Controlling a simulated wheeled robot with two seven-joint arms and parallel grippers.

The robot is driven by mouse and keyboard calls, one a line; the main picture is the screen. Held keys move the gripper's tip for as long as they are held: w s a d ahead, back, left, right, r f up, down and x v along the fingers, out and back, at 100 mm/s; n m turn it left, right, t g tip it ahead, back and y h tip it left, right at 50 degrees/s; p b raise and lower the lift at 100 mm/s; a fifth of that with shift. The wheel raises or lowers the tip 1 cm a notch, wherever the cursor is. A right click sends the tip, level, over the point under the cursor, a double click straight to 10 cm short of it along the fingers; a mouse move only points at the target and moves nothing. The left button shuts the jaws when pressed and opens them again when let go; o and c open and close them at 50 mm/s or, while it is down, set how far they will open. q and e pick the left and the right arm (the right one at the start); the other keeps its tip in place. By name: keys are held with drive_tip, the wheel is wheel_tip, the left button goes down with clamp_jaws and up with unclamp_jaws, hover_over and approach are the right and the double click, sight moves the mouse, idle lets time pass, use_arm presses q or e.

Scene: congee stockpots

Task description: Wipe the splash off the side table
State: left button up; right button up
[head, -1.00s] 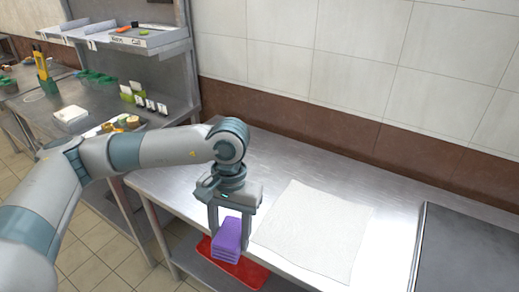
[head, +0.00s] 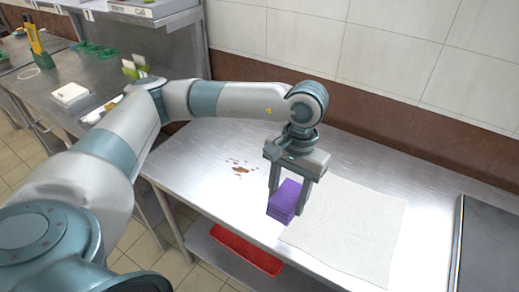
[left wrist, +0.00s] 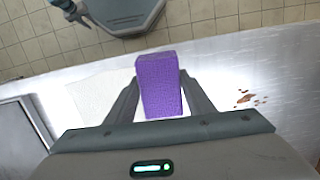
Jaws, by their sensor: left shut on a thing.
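A brown splash (head: 240,168) of several small blotches lies on the steel side table (head: 200,152), left of my left gripper in the head view. It also shows at the right in the left wrist view (left wrist: 246,98). My left gripper (head: 289,200) is shut on a purple sponge (head: 285,199), which shows between the fingers in the left wrist view (left wrist: 158,85). The sponge is in front of the left edge of a white cloth (head: 350,230); I cannot tell whether it touches the table. My right gripper is not in view.
A red tray (head: 246,248) sits on the shelf under the table. A dark flat panel (head: 490,245) is at the right. Another steel counter (head: 70,80) with small items stands at the left. The tabletop around the splash is clear.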

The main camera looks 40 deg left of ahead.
sight(287, 178)
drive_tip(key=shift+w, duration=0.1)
